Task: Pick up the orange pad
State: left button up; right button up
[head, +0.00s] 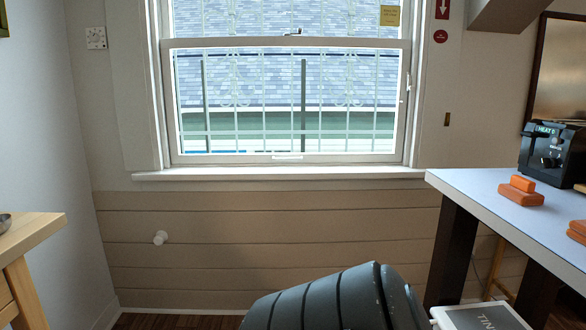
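Orange block-like things lie on the white-topped table at the right in the head view. One small orange piece (522,183) rests on a wider, flat orange piece (521,195) near the table's left end. More orange pieces (577,231) are cut off by the right edge of the picture, nearer to me. I cannot tell which of these is the orange pad. Neither of my grippers shows in this view, so nothing is seen touching the orange pieces.
The white table (480,182) has dark legs and a free left end. A black appliance (553,153) stands behind the orange pieces. A wooden table (42,231) with part of a metal bowl (4,222) is at the far left.

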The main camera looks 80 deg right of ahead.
aim_at(521, 189)
jog(key=z, duration=3.85)
